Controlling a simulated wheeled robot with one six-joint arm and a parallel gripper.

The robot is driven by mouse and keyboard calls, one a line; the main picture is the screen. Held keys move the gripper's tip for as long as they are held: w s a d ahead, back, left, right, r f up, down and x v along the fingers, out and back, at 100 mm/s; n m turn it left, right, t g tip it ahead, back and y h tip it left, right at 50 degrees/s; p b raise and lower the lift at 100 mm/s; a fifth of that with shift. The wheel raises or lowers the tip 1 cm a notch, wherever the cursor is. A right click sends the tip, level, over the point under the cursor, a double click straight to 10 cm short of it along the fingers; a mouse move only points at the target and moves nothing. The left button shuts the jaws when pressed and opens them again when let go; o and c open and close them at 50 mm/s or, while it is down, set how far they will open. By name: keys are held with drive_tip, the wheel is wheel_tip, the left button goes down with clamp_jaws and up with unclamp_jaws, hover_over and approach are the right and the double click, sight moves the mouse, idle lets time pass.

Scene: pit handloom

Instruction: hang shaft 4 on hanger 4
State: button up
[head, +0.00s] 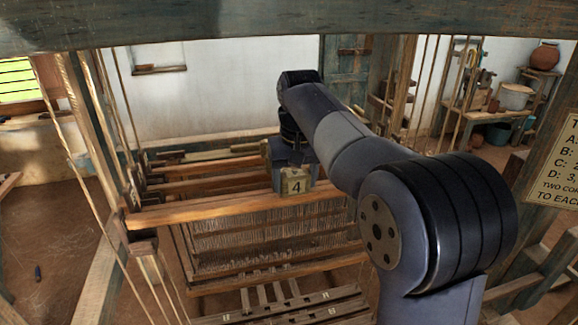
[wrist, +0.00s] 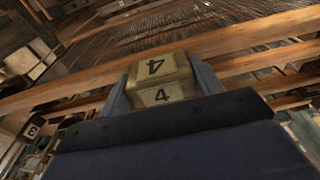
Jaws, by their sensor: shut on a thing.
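My gripper (head: 294,178) is shut on a pale wooden block marked 4 (head: 296,187). A sheet of heddles (head: 270,230) shows below the bar. The bar's right end is hidden by my arm. I cannot make out which part is hanger 4.
More wooden bars (head: 210,184) lie behind, inside the loom frame. Treadles (head: 285,308) are below. Slanting cords and posts stand at the left, and a beam (head: 200,25) crosses the top. A tag marked 3 (wrist: 31,130) shows in the wrist view. A sign (head: 556,165) hangs at the right.

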sight(294, 197)
drive_tip(key=shift+w+a, duration=0.1)
drive_tip(key=shift+w, duration=0.4)
drive_tip(key=shift+f+b, duration=2.3)
drive_tip(key=shift+f, duration=0.45)
drive_tip(key=o, duration=1.7)
drive_tip(key=shift+s, duration=0.1)
drive_tip(key=r, duration=0.3)
drive_tip(key=s+r, duration=0.1)
drive_tip(key=r, duration=0.6)
drive_tip(key=shift+s+r, duration=0.15)
drive_tip(key=shift+r, duration=0.2)
